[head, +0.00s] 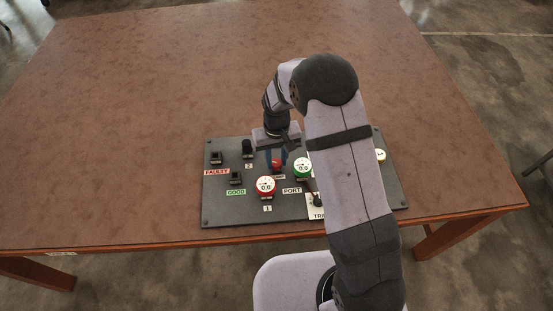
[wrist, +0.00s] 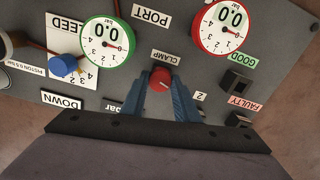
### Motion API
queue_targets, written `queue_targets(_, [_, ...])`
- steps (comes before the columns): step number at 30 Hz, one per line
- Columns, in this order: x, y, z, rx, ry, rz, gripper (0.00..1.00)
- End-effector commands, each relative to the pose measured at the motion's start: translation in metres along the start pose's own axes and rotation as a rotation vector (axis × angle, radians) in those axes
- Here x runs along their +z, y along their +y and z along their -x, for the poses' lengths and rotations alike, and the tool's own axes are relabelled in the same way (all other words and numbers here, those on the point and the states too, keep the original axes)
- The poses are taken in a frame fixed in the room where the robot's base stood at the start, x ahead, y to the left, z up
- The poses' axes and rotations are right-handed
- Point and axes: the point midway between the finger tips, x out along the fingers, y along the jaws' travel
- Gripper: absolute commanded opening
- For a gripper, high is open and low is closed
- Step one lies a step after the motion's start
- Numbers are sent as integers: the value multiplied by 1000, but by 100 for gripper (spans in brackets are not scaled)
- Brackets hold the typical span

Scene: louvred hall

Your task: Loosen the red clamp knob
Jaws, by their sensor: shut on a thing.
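The red clamp knob (wrist: 161,79) sits on the dark panel below the CLAMP label in the wrist view, with a small pointer mark on its face. In the head view the red clamp knob (head: 276,165) shows near the middle of the panel. My gripper (wrist: 160,80) has its two blue fingers on either side of the knob, and it is shut on it. In the head view my gripper (head: 276,158) reaches down to the knob from above. My arm hides part of the panel's right side there.
The grey panel (head: 225,215) lies on a brown table (head: 150,80). Near the knob are a green-rimmed gauge (wrist: 108,45) and a red-rimmed gauge (wrist: 224,27), both reading 0.0. A blue knob (wrist: 63,65) and black switches (wrist: 238,82) are also on the panel. The table behind is clear.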

Motion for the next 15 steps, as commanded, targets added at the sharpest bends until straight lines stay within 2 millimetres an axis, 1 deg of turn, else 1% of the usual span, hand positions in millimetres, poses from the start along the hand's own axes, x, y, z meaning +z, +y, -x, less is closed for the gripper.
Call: queue_targets(15, [0,0,1,0,0,486,5])
